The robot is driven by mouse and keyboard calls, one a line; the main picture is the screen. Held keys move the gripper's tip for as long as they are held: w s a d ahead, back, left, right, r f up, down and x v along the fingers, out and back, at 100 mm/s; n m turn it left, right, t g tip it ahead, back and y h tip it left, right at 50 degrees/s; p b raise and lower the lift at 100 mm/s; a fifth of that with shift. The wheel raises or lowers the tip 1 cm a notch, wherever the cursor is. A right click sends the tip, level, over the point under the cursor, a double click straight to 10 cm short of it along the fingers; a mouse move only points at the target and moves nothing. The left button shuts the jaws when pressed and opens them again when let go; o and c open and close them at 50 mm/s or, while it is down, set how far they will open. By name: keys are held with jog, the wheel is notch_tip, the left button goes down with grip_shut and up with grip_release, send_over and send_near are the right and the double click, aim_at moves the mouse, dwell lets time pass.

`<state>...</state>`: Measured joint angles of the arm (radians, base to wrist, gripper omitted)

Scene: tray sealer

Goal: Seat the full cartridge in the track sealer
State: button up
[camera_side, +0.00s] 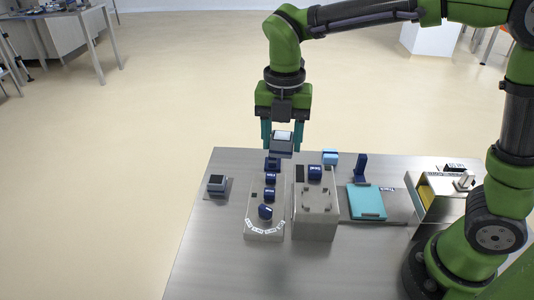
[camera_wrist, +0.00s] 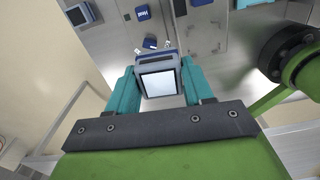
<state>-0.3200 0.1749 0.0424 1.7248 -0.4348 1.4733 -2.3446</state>
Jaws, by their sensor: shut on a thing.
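My gripper (camera_side: 283,143) is shut on a grey-blue cartridge (camera_side: 281,147) with a pale top, held in the air above the back edge of the table. In the wrist view the cartridge (camera_wrist: 158,83) sits between the teal fingers, its pale window facing the camera. A grey machine body (camera_side: 251,222) with several dark blue knobs in a row stands below and in front of it. Beside it on the right is a second grey block (camera_side: 316,222) with a dark blue part on top. I cannot tell which of these is the track sealer.
A similar small dark-topped block (camera_side: 217,183) sits on a plate at the table's left. Right of the machines are a teal pad (camera_side: 367,202), an upright dark blue lever (camera_side: 361,167) and a grey open box (camera_side: 436,204) with yellow inside. The table's front left is clear.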

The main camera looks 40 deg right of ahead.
jog(key=s+d+f, duration=0.1)
jog(key=s+d, duration=0.3)
jog(key=s, duration=0.3)
jog(key=shift+n, duration=0.4)
jog(key=shift+s+f, duration=0.2)
jog(key=shift+f, duration=4.3)
jog(key=shift+a+f, duration=0.1)
jog(key=shift+f, duration=0.1)
jog(key=o, duration=1.2)
notch_tip(320, 180, up, 8)
